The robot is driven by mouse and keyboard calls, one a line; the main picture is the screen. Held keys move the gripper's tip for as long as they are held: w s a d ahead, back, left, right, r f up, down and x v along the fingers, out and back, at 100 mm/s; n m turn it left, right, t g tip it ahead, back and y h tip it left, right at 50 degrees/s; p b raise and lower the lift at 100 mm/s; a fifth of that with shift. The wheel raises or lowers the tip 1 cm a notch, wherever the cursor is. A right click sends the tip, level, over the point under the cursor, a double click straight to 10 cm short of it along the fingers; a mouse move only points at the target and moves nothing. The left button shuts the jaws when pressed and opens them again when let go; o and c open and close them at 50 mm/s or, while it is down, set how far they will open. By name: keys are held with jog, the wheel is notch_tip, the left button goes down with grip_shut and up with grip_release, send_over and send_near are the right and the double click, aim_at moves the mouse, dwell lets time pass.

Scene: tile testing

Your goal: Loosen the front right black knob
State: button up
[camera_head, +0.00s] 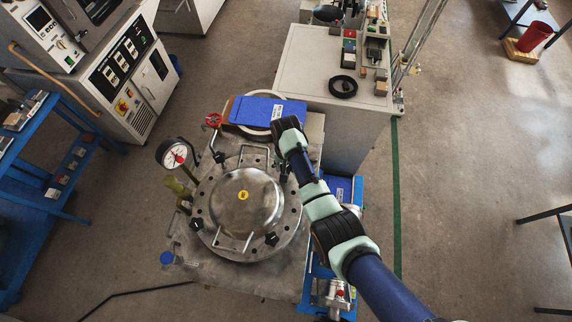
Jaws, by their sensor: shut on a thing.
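A round steel lid (245,201) with a domed middle, a yellow label and a bolted flange sits on a grey plate. Black knobs stand around its rim: one at lower right (271,239), one at lower left (197,224) and one at upper left (219,157). My gripper (284,176) points down at the upper right rim. It is shut on a black knob there, which my wrist and fingers mostly hide. I cannot tell how tight that knob is.
A pressure gauge (174,154) and a red valve handle (213,120) rise left of the lid. A blue case (266,112) lies behind my wrist. A white cabinet (310,75) with a black ring (343,87) stands beyond. Two metal handles stick up from the lid.

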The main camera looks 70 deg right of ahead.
jog(key=n+p, duration=0.1)
jog(key=n, duration=0.3)
jog(key=shift+r+p, duration=0.1)
jog(key=shift+p, duration=0.3)
jog(key=n+p, duration=0.1)
jog(key=n, duration=0.7)
jog(key=shift+p, duration=0.35)
jog(key=shift+n, duration=2.1)
jog(key=o, duration=1.2)
jog(key=shift+c, duration=0.2)
notch_tip(320, 180, up, 12)
